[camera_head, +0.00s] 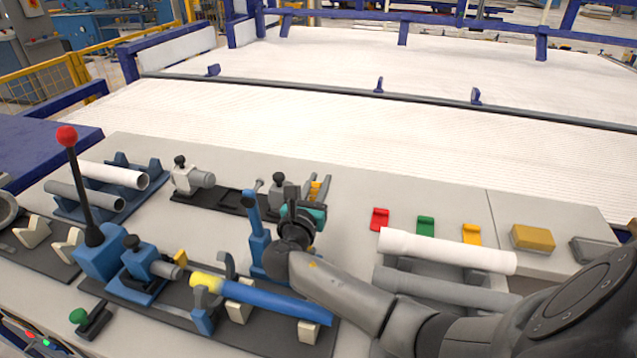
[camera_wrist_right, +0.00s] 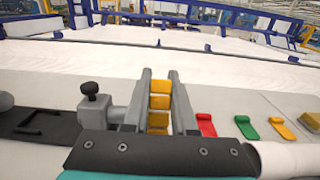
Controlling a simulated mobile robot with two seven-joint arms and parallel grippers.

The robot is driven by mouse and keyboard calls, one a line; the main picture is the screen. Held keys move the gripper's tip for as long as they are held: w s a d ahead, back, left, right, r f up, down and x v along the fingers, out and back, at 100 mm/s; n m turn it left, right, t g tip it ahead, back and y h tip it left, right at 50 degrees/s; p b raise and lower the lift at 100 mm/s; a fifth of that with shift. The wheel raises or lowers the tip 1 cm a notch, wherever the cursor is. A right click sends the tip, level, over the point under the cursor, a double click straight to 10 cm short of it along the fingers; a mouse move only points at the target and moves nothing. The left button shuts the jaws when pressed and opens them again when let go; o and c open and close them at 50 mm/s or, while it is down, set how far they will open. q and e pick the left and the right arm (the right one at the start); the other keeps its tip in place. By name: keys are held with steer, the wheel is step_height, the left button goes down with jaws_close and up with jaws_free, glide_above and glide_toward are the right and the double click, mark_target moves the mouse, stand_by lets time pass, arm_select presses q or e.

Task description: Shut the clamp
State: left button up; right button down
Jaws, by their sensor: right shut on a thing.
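A blue upright lever (camera_head: 257,232) stands behind the blue pipe (camera_head: 275,302), which looks like the clamp's handle. The pipe has a yellow end (camera_head: 207,281) and lies across pale supports; a grey hooked arm (camera_head: 226,265) rises beside it. I cannot tell whether the clamp presses on the pipe. My right gripper (camera_head: 316,189) is just right of the lever. In the wrist view its grey fingers (camera_wrist_right: 162,100) flank yellow ribbed pieces. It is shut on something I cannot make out. My left gripper is out of view.
A white pipe (camera_head: 446,250) and a grey pipe (camera_head: 440,288) lie at the right. Red (camera_head: 380,219), green (camera_head: 426,226) and yellow (camera_head: 472,235) pieces sit behind them. A red-knobbed lever (camera_head: 82,190) stands at the left. A grey knobbed block (camera_wrist_right: 92,102) is left of my fingers.

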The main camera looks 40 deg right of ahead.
stand_by(0.8)
steer(key=shift+s+a+r+t+h+b, duration=0.5)
steer(key=shift+s+a+r+t+h, duration=0.2)
steer(key=shift+s+a+h, duration=0.15)
steer(key=shift+s+a+r+t+h+b, duration=0.45)
steer(key=shift+s+a+r+t+h, duration=0.25)
steer(key=shift+a, duration=0.25)
steer(key=shift+w, duration=0.15)
steer(key=c, duration=0.7)
jaws_free()
steer(key=v, duration=1.5)
steer(key=shift+a, duration=0.1)
